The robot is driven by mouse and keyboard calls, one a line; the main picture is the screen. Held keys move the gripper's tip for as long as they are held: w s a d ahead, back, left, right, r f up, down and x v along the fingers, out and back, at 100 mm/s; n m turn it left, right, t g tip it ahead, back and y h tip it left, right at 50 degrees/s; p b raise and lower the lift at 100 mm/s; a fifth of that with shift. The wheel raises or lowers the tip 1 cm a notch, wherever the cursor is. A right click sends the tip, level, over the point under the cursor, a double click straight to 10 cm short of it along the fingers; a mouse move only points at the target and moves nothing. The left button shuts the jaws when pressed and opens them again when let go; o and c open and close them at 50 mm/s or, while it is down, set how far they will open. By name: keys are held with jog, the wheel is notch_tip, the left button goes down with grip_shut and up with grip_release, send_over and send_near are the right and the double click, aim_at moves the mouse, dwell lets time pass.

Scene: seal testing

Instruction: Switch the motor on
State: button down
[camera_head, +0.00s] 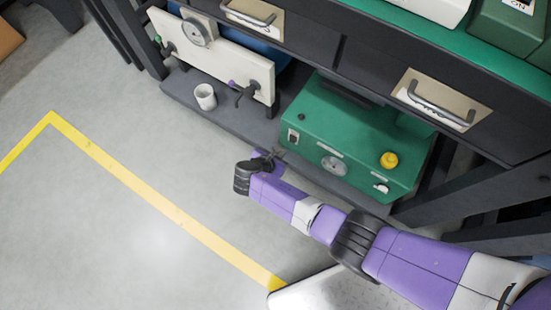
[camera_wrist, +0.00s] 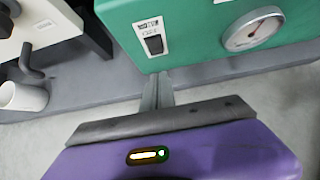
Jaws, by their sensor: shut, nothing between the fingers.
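A green box (camera_head: 345,125) stands on the low shelf under the drawers. A small black rocker switch with a white label (camera_wrist: 153,37) is at the left of its front face; it also shows in the head view (camera_head: 292,137). I cannot tell which side of the rocker is pressed in. My gripper (camera_head: 279,153) is shut and empty, in front of the box's left part. In the wrist view my fingertips (camera_wrist: 157,78) point toward the box, just below the switch, and I see no contact with the switch.
The box front also carries a round gauge (camera_head: 333,163), a yellow knob (camera_head: 389,160) and a white knob (camera_head: 381,187). Left of it are a white cup (camera_head: 205,97) and a cream panel (camera_head: 222,55) with a gauge and valves. Drawers with handles (camera_head: 440,103) overhang the box. Open floor lies in front.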

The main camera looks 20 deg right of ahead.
aim_at(292, 142)
jog(key=shift+w+d+f+b, duration=0.3)
jog(key=shift+w+d, duration=0.2)
jog(key=shift+d, duration=0.2)
jog(key=shift+w+d+f+b, duration=0.25)
jog(key=shift+w+d, duration=0.3)
jog(key=shift+d, duration=0.15)
jog(key=shift+w+d+f+b, duration=0.3)
jog(key=shift+w+d, duration=0.2)
jog(key=shift+d, duration=0.2)
